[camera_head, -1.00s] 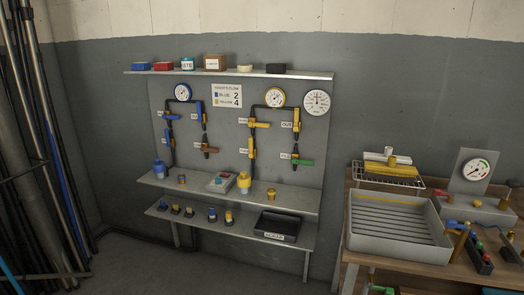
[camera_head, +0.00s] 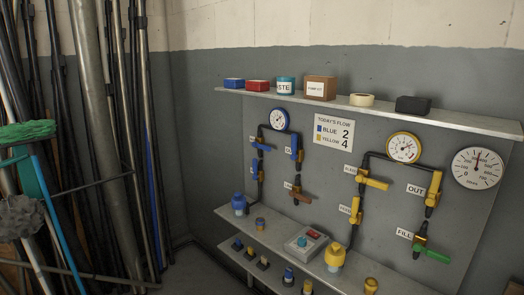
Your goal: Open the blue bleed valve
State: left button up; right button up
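The blue valve set hangs on the left of the grey panel under a blue-rimmed gauge (camera_head: 279,119). Its upper-left blue handle (camera_head: 261,147) lies roughly sideways across the dark pipe; its small label is not clearly readable. Below it is a blue handle (camera_head: 254,170) that stands upright. To the right are an upright blue handle (camera_head: 300,148) and, lower, a sideways brown handle (camera_head: 301,197). Neither of my grippers is in view.
Yellow handles (camera_head: 376,183) and a green handle (camera_head: 432,255) sit on the right pipes. A sign (camera_head: 334,133) reads blue 2, yellow 4. Shelves hold boxes above and a blue bottle (camera_head: 239,204) and yellow bottle (camera_head: 335,257) below. Poles and a green broom (camera_head: 27,133) stand left.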

aim_at(254, 143)
jog(key=i+j+z, duration=0.15)
jog(key=z, duration=0.35)
jog(key=i+j+z, duration=0.3)
jog(key=z, duration=0.15)
